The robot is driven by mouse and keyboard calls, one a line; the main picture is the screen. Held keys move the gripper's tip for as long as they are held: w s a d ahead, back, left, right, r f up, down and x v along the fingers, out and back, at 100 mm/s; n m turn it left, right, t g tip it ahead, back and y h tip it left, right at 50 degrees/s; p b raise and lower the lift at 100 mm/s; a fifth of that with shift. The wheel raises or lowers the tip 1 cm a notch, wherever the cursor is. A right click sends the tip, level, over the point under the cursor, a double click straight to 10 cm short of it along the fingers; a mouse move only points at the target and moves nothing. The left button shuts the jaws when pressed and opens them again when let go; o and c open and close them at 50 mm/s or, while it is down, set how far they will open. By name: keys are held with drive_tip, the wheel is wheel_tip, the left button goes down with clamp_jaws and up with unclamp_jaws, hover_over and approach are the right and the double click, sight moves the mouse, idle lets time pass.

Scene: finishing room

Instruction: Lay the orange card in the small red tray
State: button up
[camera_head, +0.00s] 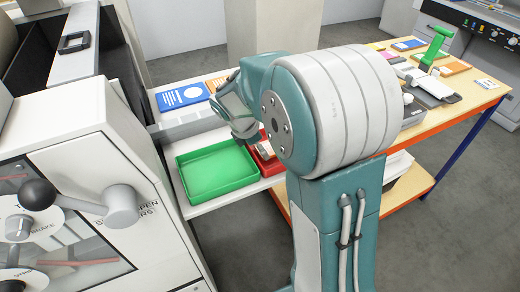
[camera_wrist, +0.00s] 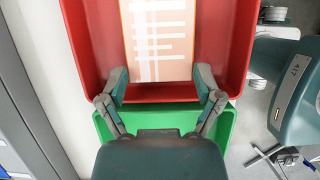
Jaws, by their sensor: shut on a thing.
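An orange card (camera_wrist: 157,66) with white bars shows in the wrist view between my fingertips. My gripper (camera_wrist: 160,88) is shut on it, one finger at each side edge. Behind the card is the small red tray (camera_wrist: 88,45), whose walls show left and right of it. The card lies within the tray's outline; whether it touches the floor cannot be told.
A larger green tray (camera_head: 210,173) stands left of the red one, close beside it. Blue (camera_head: 183,96) and orange (camera_head: 216,82) flat pieces lie behind the trays. A grey-white machine (camera_head: 80,150) stands close on the left. A wooden-topped table (camera_head: 455,108) holding tools is at right.

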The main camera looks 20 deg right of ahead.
drive_tip(key=shift+f, duration=0.5)
drive_tip(key=o, duration=0.7)
drive_tip(key=shift+f, duration=0.1)
drive_tip(key=shift+c, duration=0.2)
drive_tip(key=v, duration=1.2)
drive_tip(key=s+a+r+m+t+y, duration=0.1)
drive_tip(key=s+m+t+y, duration=0.1)
drive_tip(key=s+m, duration=0.7)
drive_tip(key=s+a+r+m+t+y, duration=0.1)
drive_tip(key=s+a+m+t+y, duration=0.1)
drive_tip(key=s+m, duration=0.7)
drive_tip(key=shift+s+r+t+y, duration=0.35)
drive_tip(key=shift+s+t, duration=0.35)
drive_tip(key=shift+s, duration=0.5)
